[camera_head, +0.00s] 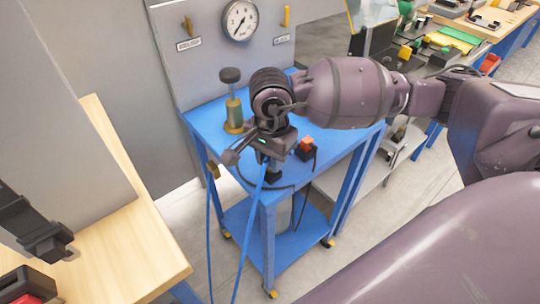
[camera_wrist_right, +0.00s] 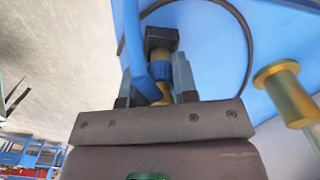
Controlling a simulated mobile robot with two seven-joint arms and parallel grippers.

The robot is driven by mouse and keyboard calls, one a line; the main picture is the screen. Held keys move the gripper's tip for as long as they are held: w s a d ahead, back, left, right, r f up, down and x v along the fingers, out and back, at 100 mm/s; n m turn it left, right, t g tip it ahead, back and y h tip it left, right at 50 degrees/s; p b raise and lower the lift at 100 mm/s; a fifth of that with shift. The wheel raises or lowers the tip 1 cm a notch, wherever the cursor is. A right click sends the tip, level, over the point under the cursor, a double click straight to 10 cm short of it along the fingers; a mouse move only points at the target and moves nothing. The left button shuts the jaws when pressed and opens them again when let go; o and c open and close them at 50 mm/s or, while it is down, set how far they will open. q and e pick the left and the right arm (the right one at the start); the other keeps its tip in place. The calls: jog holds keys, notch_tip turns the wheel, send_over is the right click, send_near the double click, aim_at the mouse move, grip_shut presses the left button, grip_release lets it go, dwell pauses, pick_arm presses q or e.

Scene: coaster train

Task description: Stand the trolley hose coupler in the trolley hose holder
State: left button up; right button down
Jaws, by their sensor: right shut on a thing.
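My right gripper (camera_head: 268,160) is over the front part of the blue trolley top. It is shut on the hose coupler, which shows in the right wrist view as a blue collar with brass parts (camera_wrist_right: 160,70) between the fingers (camera_wrist_right: 158,88). A blue hose (camera_head: 261,190) hangs from it past the trolley's front edge. A dark square fitting (camera_wrist_right: 162,38), perhaps the hose holder, lies right against the coupler's far end. I cannot tell whether the coupler sits in it. A dark part at the left edge looks like my left gripper (camera_head: 62,247); its jaws are unclear.
A panel with a pressure gauge (camera_head: 240,20) rises behind. A wooden bench (camera_head: 140,245) is at left.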

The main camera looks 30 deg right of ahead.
pick_arm(q)
jog(key=shift+s+f+b, duration=0.2)
jog(key=shift+f+b, duration=0.25)
jog(key=shift+f, duration=0.2)
pick_arm(e)
jog(key=shift+f, duration=0.8)
jog(key=c, duration=0.8)
grip_release()
pick_arm(q)
jog(key=shift+r, duration=0.1)
pick_arm(e)
notch_tip(320, 180, up, 4)
jog(key=shift+f, duration=0.15)
notch_tip(320, 180, up, 6)
jog(key=shift+f+p, duration=0.15)
jog(key=shift+p, duration=0.4)
jog(key=shift+r, duration=0.7)
pick_arm(q)
jog(key=shift+w+r, duration=0.3)
jog(key=shift+r, duration=0.3)
jog(key=shift+w+r, duration=0.25)
jog(key=shift+r, duration=0.35)
